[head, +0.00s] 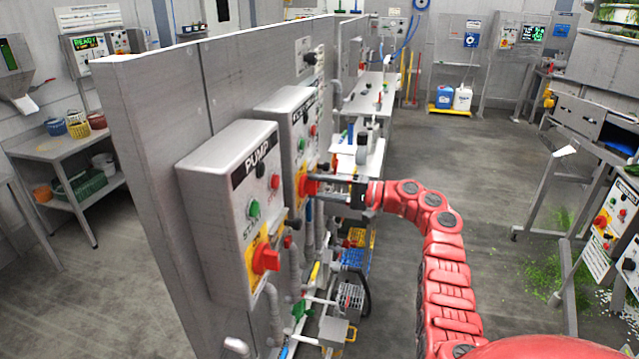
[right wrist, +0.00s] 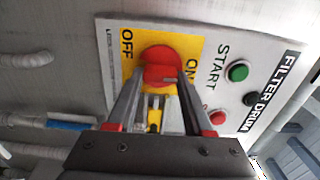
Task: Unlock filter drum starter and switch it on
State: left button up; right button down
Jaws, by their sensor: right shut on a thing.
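The filter drum starter is a grey box (head: 285,105) on the panel wall in the head view, behind the pump box. In the right wrist view its label reads FILTER DRUM (right wrist: 270,90). It has a green START button (right wrist: 238,72), and a red rotary knob (right wrist: 160,66) on a yellow OFF/ON plate (right wrist: 193,52). My right gripper (head: 318,181) is at this knob, its fingers shut on the knob's two sides (right wrist: 158,86). A small yellow and grey item (right wrist: 154,115) shows between the fingers; I cannot tell what it is. The knob's setting is unclear. My left gripper is out of view.
The PUMP box (head: 225,200) with its own red knob (head: 265,258) stands nearer on the same wall. Pipes and a motor (head: 349,298) are below. A bench (head: 375,100) stands farther along the wall. The floor to the right (head: 450,150) is open.

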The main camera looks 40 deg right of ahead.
dwell(0.4)
jog(key=shift+c, duration=1.5)
grip_release()
jog(key=b+v, duration=0.6)
jog(key=v, duration=1.1)
jog(key=shift+s, duration=0.25)
jog(key=shift+d+f, duration=0.1)
jog(key=shift+d, duration=0.05)
